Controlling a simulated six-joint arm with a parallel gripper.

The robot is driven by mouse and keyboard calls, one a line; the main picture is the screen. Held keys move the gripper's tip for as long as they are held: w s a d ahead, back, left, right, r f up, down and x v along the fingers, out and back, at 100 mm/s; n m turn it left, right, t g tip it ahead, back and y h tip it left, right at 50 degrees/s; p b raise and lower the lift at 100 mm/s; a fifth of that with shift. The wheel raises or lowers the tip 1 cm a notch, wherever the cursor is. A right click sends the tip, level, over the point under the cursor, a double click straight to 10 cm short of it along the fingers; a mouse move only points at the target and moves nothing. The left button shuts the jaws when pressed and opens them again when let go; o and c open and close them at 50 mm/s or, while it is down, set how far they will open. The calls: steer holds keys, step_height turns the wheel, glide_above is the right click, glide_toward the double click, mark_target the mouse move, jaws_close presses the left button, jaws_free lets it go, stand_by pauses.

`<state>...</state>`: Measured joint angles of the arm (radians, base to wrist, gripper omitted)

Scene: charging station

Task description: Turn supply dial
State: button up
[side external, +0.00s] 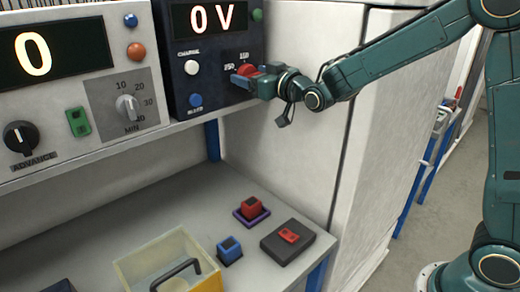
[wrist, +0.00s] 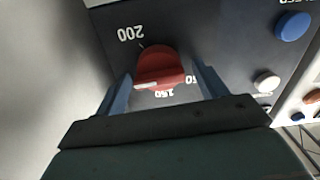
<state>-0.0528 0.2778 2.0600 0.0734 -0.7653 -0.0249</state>
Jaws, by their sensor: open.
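The red supply dial (wrist: 160,68) sits on the dark blue panel (wrist: 232,48), with white numbers around it. "200" and "150" are readable in the wrist view; another number is partly hidden by a finger. A pale mark on the dial's near edge faces the "150" side. In the side external view the dial (side external: 247,70) is partly covered by my gripper (side external: 243,82). In the wrist view my gripper (wrist: 164,82) is open, with its blue fingers on either side of the dial. A gap shows on each side, and contact is not visible.
The display above (side external: 212,17) reads "0 V". White (side external: 192,67) and blue (side external: 195,100) buttons lie left of the dial. A timer panel (side external: 125,105) stands farther left. Below, a bench (side external: 130,230) holds a clear bin (side external: 135,272) and small red and blue blocks.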

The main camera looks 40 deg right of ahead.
steer(key=c, duration=1)
steer(key=shift+o, duration=0.2)
steer(key=shift+n, duration=0.6)
steer(key=n, duration=0.4)
steer(key=shift+a, duration=0.1)
steer(key=n, duration=0.5)
steer(key=shift+a+f+n, duration=0.1)
steer(key=shift+n, duration=0.3)
steer(key=o, duration=1)
steer(key=shift+c, duration=0.2)
